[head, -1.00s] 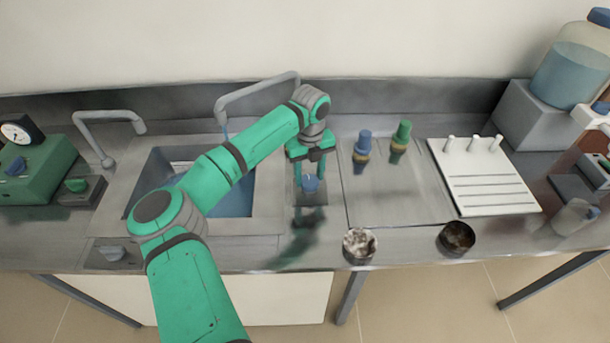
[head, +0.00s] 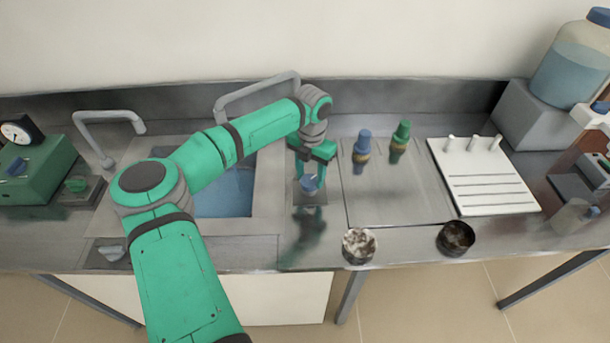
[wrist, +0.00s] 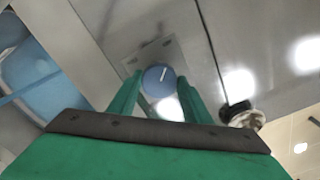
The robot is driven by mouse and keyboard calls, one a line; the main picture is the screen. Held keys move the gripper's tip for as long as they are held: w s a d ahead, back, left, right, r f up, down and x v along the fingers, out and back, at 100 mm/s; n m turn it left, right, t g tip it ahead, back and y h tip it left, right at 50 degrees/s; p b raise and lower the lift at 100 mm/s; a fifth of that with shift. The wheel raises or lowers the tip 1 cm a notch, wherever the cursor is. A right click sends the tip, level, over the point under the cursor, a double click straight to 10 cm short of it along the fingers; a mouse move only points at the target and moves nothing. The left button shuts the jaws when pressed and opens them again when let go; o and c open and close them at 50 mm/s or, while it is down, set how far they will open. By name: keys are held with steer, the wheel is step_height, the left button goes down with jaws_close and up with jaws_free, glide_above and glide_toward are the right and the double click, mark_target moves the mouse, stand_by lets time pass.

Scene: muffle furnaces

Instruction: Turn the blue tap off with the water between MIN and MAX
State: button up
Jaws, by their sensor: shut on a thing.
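The blue tap knob (head: 309,184) stands on a small plate right of the sink basin. In the wrist view the knob (wrist: 158,82) shows from above, with a white line across its top. My gripper (head: 312,174) is shut on the knob, with one finger on each side in the wrist view (wrist: 159,92). Blue water (head: 225,198) shows in the basin, partly hidden by my arm. The grey spout (head: 257,86) arches behind my arm, and its outlet is hidden. I cannot make out MIN or MAX marks, or whether water still runs.
A blue bottle-like fitting (head: 361,147) and a green one (head: 400,139) stand right of my gripper. A white pegged rack (head: 483,185) lies further right.

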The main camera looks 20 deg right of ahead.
steer(key=m, duration=0.4)
steer(key=shift+a+r+m, duration=0.1)
steer(key=shift+m, duration=0.2)
steer(key=m, duration=0.2)
steer(key=shift+w+a+m, duration=0.15)
steer(key=shift+m, duration=0.25)
steer(key=shift+w+a+m, duration=0.15)
steer(key=shift+m, duration=0.55)
steer(key=shift+r, duration=0.1)
steer(key=o, duration=0.9)
steer(key=shift+o, duration=0.8)
steer(key=shift+d, duration=0.25)
